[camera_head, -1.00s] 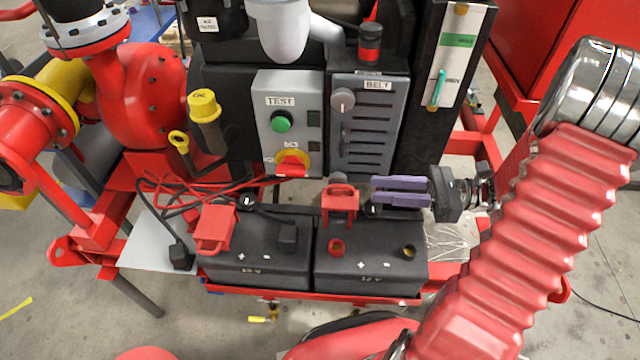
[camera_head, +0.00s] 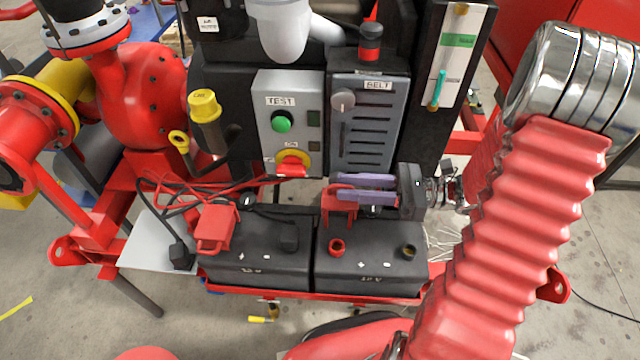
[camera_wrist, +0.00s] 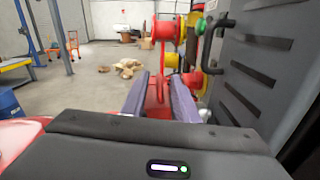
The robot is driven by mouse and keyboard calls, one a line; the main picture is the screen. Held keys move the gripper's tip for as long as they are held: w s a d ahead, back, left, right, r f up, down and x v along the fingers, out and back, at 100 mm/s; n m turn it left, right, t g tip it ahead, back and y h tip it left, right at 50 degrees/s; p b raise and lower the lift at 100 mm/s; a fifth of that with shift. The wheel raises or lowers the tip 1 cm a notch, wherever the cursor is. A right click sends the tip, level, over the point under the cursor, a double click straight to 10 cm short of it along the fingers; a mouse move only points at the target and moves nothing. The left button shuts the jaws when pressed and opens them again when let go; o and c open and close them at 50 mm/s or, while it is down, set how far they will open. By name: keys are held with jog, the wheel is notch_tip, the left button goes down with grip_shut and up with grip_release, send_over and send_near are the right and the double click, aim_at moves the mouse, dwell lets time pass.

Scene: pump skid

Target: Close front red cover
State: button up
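A red cover (camera_head: 338,206) stands raised at the back of the right-hand battery (camera_head: 370,262), behind a bare red terminal post (camera_head: 338,247). A second red cover (camera_head: 216,228) sits on the left-hand battery (camera_head: 258,265). My gripper (camera_head: 336,187) comes in from the right, its two purple fingers pointing left at the top of the raised cover. The fingers are apart. In the wrist view, red shows between the fingers (camera_wrist: 159,98); I cannot tell whether they touch the cover.
A grey panel labelled BELT (camera_head: 367,125) and a TEST box (camera_head: 288,122) with a green button stand close behind the batteries. Black and red cables (camera_head: 165,195) lie at the left.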

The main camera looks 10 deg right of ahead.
aim_at(335, 186)
jog(key=x, duration=0.6)
jog(key=shift+a, duration=0.4)
jog(key=shift+w, duration=0.1)
jog(key=shift+c, duration=0.6)
grip_shut()
